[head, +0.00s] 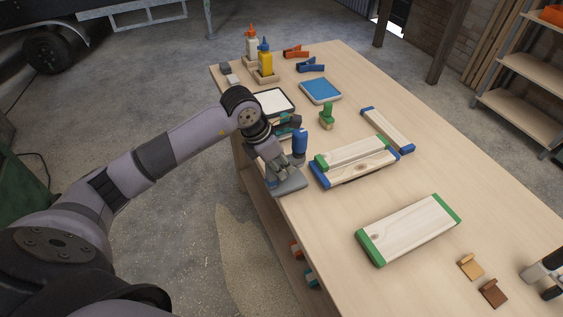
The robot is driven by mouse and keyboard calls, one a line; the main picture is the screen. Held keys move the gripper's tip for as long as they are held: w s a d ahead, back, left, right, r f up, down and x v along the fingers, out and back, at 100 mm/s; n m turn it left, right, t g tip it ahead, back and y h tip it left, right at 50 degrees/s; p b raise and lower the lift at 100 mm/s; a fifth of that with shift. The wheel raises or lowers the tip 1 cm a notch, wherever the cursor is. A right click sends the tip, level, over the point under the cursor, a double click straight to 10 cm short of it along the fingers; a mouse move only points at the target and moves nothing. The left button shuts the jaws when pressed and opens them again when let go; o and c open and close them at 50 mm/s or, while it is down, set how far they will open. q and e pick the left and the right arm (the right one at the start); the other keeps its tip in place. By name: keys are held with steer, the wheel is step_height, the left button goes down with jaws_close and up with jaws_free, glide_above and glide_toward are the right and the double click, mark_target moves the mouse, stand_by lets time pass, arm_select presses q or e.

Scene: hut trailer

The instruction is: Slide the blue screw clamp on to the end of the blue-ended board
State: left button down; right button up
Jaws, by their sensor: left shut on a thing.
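My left gripper (284,168) is shut on the blue screw clamp (300,142) at the table's left edge. The clamp's blue handle stands upright beside the fingers; the gripper partly hides its lower part. Just right of it lies a blue-ended board (360,172), with its near blue end close to the clamp. I cannot tell whether they touch. A narrower green-ended strip (350,152) lies along or on that board. A second, narrow blue-ended piece (386,131) lies farther right. My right gripper (541,283) shows only partly at the lower right edge.
A green-ended board (410,229) lies nearer on the table (335,220). A green clamp (327,115), blue tray (320,90) and glue bottles (265,58) stand farther back. Small brown blocks (471,266) lie at lower right. The table's right middle is clear.

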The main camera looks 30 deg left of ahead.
arm_select(q)
steer(key=shift+f, duration=0.45)
steer(key=shift+w+d+r, duration=0.15)
steer(key=shift+w+d, duration=0.2)
steer(key=shift+w, duration=0.1)
steer(key=shift+w+d+b, duration=0.65)
steer(key=shift+w+d, duration=0.5)
steer(key=shift+w, duration=0.35)
steer(key=shift+w+d+b, duration=0.6)
steer(key=shift+w+d, duration=0.55)
steer(key=shift+w, duration=0.3)
steer(key=c, duration=1.5)
jaws_free()
steer(key=shift+s, duration=0.1)
steer(key=shift+c, duration=0.2)
steer(key=shift+o, duration=0.9)
